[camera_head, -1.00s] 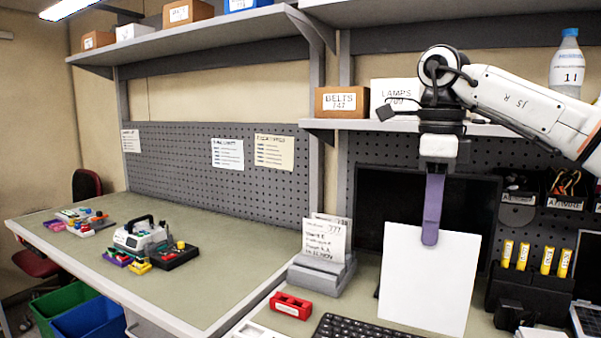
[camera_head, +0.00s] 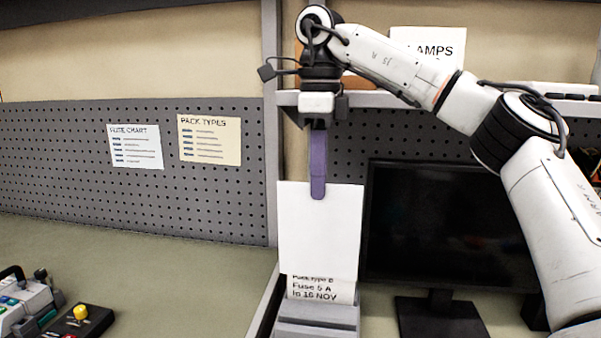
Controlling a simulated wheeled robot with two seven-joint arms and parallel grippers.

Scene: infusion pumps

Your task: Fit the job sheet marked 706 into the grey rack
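My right gripper (camera_head: 318,188), with a purple finger facing me, points down and is shut on the top edge of a white sheet (camera_head: 320,235). The sheet hangs upright, and its visible face is blank, so no 706 can be read. The grey rack (camera_head: 316,322) is at the bottom of the picture, directly below the sheet in this view. A printed card (camera_head: 320,290) stands in the rack, its upper part hidden behind the hanging sheet. I cannot tell whether the held sheet touches the rack or card. My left gripper is out of view.
A dark monitor (camera_head: 440,220) stands just right of the rack. A grey post (camera_head: 270,120) and pegboard (camera_head: 60,170) are behind. A shelf with a LAMPS box (camera_head: 430,45) is above. The green bench (camera_head: 150,275) to the left is largely clear.

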